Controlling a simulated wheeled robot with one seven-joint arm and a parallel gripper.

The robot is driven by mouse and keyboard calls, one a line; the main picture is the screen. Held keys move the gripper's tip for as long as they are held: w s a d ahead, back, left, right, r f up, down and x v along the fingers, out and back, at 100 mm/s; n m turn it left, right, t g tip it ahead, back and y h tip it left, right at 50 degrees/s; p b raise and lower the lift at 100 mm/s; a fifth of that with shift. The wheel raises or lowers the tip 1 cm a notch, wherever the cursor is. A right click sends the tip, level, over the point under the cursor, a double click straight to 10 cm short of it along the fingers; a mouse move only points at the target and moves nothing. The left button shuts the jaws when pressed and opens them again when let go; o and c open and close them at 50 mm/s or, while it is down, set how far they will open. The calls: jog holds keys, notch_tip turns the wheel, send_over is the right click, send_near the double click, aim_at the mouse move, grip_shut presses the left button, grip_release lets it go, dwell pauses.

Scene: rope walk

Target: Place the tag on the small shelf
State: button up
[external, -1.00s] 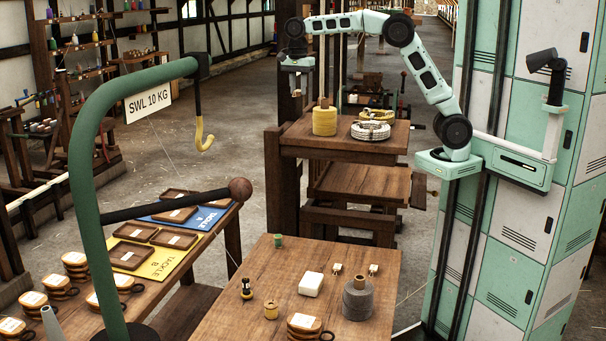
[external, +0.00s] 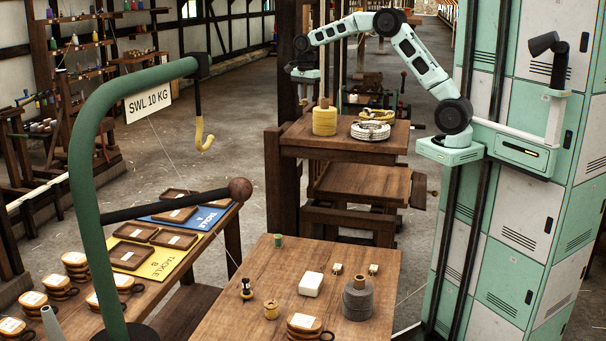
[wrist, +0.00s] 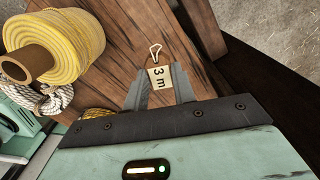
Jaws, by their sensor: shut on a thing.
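My gripper (wrist: 158,87) is shut on a pale tag (wrist: 160,78) marked "3 m", with a small cord loop at its top. In the wrist view, the tag shows against a brown wooden shelf (wrist: 115,65). I cannot tell how high the tag is above the shelf. In the external view, my gripper (external: 305,74) is behind and above the left side of the upper wooden shelf (external: 345,145); the tag cannot be made out there. A lower wooden shelf (external: 362,185) is below it. I cannot tell which of these is the small shelf.
A yellow rope spool (external: 324,121) and white coiled rope (external: 369,131) stand on the upper shelf; the spool (wrist: 75,45) is left of the tag in the wrist view. A dark post (external: 288,60) rises close to my gripper. The shelf's front left is bare.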

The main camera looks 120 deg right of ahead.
aim_at(306, 124)
notch_tip(306, 124, down, 8)
jog(key=shift+f+p, duration=0.1)
jog(key=shift+p, duration=1.1)
jog(key=shift+f, duration=0.15)
jog(key=o, duration=0.9)
jog(key=shift+o, duration=0.2)
notch_tip(306, 124, up, 12)
jog(key=b, duration=0.3)
jog(key=shift+r, duration=0.25)
